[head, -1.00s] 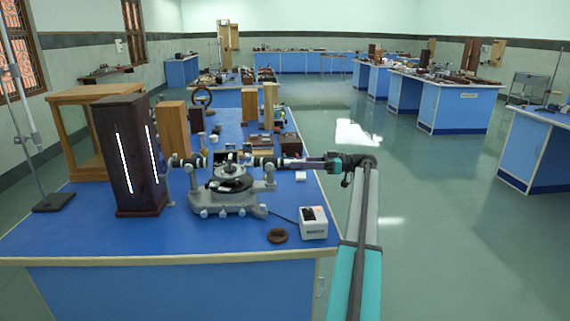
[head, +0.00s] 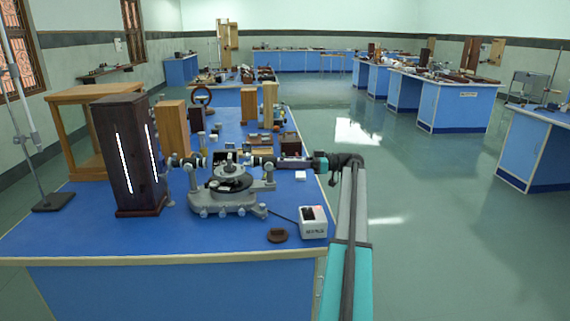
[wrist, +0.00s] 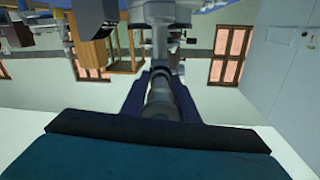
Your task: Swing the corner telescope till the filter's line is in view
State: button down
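The spectrometer (head: 228,190) stands on the near blue bench, with a round table in its middle. Its telescope (head: 263,162) points right, toward my gripper (head: 297,163). In the wrist view the dark telescope tube (wrist: 160,98) runs between the two dark blue fingers of my gripper (wrist: 163,88). The fingers lie on both sides of the tube and look open; whether they touch it is unclear. A dark wooden lamp housing (head: 126,160) with bright slits stands left of the spectrometer. I cannot make out the filter or any line in the eyepiece.
A wooden frame stand (head: 80,130) and wooden blocks (head: 172,130) stand behind. The floor right of the bench is clear.

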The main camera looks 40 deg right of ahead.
jog(key=shift+a+f+b, duration=0.1)
jog(key=shift+a+b, duration=0.1)
jog(key=shift+b, duration=0.25)
jog(key=shift+s+a+h, duration=0.1)
jog(key=shift+s+h, duration=0.05)
jog(key=shift+h, duration=0.15)
jog(key=c, duration=1.6)
grip_release()
jog(key=shift+b+v, duration=0.4)
jog(key=shift+v, duration=6.55)
jog(key=shift+f, duration=0.1)
jog(key=shift+c, duration=0.3)
